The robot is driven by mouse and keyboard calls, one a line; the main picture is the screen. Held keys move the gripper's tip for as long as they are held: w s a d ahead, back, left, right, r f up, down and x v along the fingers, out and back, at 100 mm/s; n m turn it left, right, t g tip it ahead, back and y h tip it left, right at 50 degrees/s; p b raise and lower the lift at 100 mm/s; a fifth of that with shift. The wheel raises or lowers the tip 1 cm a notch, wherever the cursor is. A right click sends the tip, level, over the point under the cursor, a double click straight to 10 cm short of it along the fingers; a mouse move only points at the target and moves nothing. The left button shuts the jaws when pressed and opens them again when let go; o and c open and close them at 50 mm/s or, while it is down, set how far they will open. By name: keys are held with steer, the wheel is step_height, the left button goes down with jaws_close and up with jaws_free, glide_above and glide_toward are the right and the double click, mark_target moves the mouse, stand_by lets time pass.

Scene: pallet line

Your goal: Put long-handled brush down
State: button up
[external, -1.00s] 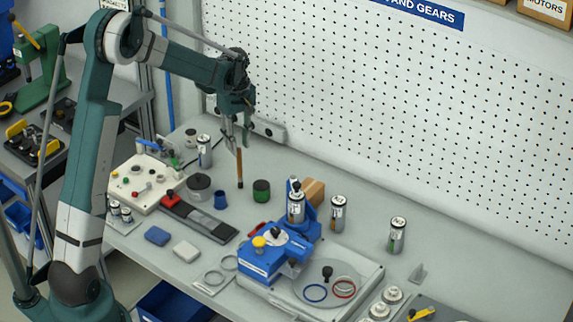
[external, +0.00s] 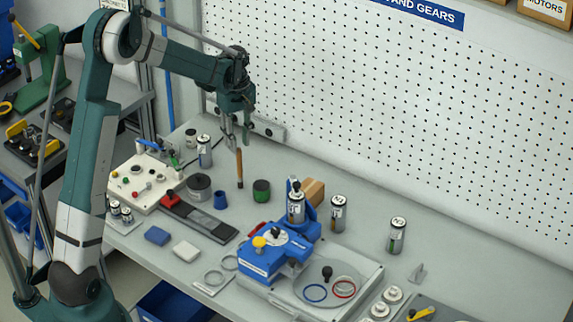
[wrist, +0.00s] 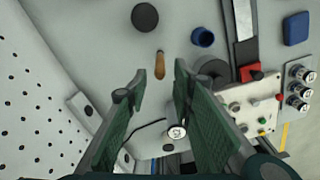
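The long-handled brush (external: 239,168) has a thin brown handle and a dark lower end. In the external view it appears upright, its lower end at the grey bench top. In the wrist view the brush (wrist: 160,66) shows nearly end-on, beyond the gap between my fingertips. My gripper (external: 238,144) is over the brush's top end. Its fingers (wrist: 157,78) are apart in the wrist view, with nothing visibly clamped between them. Whether the top of the handle touches a finger cannot be told.
A dark green-banded cylinder (external: 261,190), a blue cup (external: 220,199) and a grey round pot (external: 199,187) stand nearby. A silver canister (external: 205,151) is behind to the left. The perforated wall (external: 400,120) rises behind the bench. Bare bench lies around the brush.

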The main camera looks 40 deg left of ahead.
steer(key=s+d+r+m+t, duration=0.2)
steer(key=s+d+r+m, duration=0.15)
steer(key=s+r, duration=0.55)
steer(key=s+d+r+m+t, duration=0.1)
steer(key=s+d+r+m, duration=0.3)
steer(key=s+r, duration=0.55)
steer(key=s+d+m+t, duration=0.2)
steer(key=s+d+m, duration=0.1)
steer(key=s, duration=0.8)
steer(key=s+d+m+t, duration=0.2)
steer(key=s+d+m, duration=0.1)
steer(key=s, duration=0.8)
steer(key=shift+s+d+f, duration=0.15)
steer(key=shift+s+f, duration=0.05)
steer(key=shift+f, duration=0.1)
stand_by(3.2)
